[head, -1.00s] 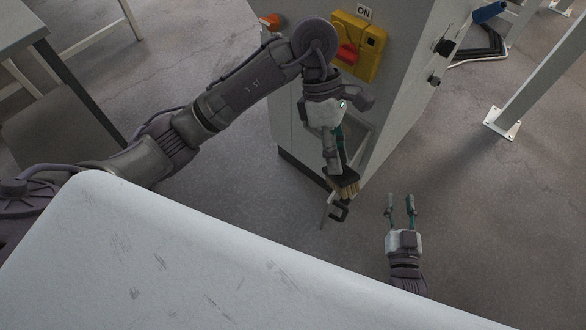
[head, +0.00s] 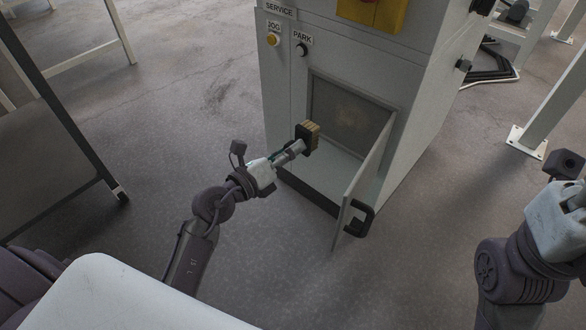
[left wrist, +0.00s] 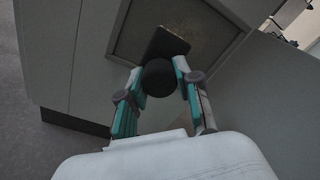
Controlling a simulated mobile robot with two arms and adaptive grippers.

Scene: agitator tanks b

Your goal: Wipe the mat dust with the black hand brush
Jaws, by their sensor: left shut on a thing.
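My left gripper (head: 282,159) is shut on the black hand brush (head: 303,137), whose tan bristles point up and to the right. The brush is in front of the open cabinet bay, left of the mat; the head view shows no clear contact. The left wrist view shows the brush's black head (left wrist: 166,43) beyond its round handle end, between the two fingers (left wrist: 158,82). The grey mat (head: 345,115) stands upright in the bay and has a faint tan dust patch (head: 350,109). My right gripper (head: 562,220) is at the right edge, its fingers mostly cut off.
The bay's small door (head: 367,180) stands open towards me, with a black handle (head: 359,218) at its lower end. The grey cabinet (head: 420,75) has buttons marked JOG and PARK. A white post (head: 555,100) stands at the right. The floor before the cabinet is clear.

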